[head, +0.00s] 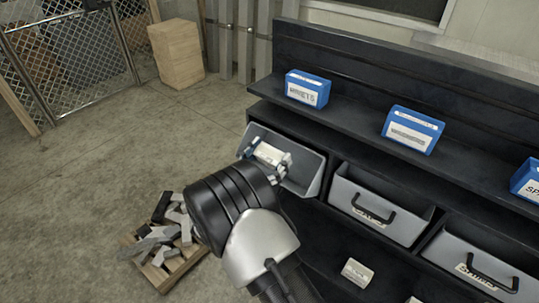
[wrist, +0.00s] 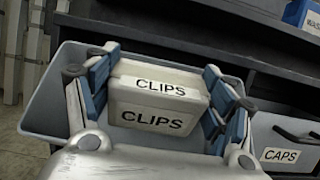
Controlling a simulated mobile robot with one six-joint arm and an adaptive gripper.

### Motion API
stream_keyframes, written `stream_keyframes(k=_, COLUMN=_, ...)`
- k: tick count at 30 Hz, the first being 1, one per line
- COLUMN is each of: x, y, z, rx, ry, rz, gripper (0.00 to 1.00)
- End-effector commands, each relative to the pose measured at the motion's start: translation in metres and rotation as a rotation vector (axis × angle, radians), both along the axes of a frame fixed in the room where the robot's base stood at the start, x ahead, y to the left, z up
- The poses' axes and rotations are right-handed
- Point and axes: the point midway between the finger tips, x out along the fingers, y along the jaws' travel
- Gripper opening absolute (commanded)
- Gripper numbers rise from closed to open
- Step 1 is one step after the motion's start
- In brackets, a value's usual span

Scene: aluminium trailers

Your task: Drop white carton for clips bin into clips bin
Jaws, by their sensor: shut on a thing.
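My gripper (wrist: 158,104) is shut on the white carton (wrist: 130,96), which reads CLIPS on its lid and front in the wrist view. Blue-padded fingers press on its left and right sides. The carton also shows in the head view (head: 269,153), small and partly hidden by my gripper (head: 266,160). A grey open bin (head: 308,178) lies behind and around the carton in both views; it also shows in the wrist view (wrist: 42,112). Its front label is hidden by my arm. The carton appears over the bin's opening; its height above the floor of the bin cannot be told.
A grey CAPS bin (wrist: 290,135) is to the right; a further bin (head: 480,262) stands beyond. Blue boxes (head: 307,89) stand on the dark shelf (head: 350,112) above. A white carton (head: 357,272) lies below. A pallet of metal scraps (head: 165,275) is on the floor at left.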

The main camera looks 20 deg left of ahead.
Motion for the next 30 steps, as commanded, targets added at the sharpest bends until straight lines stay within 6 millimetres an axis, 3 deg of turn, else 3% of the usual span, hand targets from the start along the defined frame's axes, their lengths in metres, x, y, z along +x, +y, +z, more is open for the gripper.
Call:
stream_keyframes(k=3, x=0.000, y=0.000, z=0.000, rx=0.000, ry=-0.001, rz=0.000, gripper=0.48)
stream_keyframes(k=4, x=0.000, y=0.000, z=0.000, rx=0.000, ry=-0.001, rz=0.000, gripper=0.76)
stream_keyframes(k=14, x=0.000, y=0.000, z=0.000, rx=0.000, ry=-0.001, rz=0.000, gripper=0.98)
stream_keyframes(k=26, x=-0.001, y=0.001, z=-0.001, rx=-0.001, ry=0.000, rz=0.001, gripper=0.98)
stream_keyframes(k=30, x=-0.013, y=0.006, z=-0.005, rx=-0.002, ry=0.002, rz=0.002, gripper=0.98)
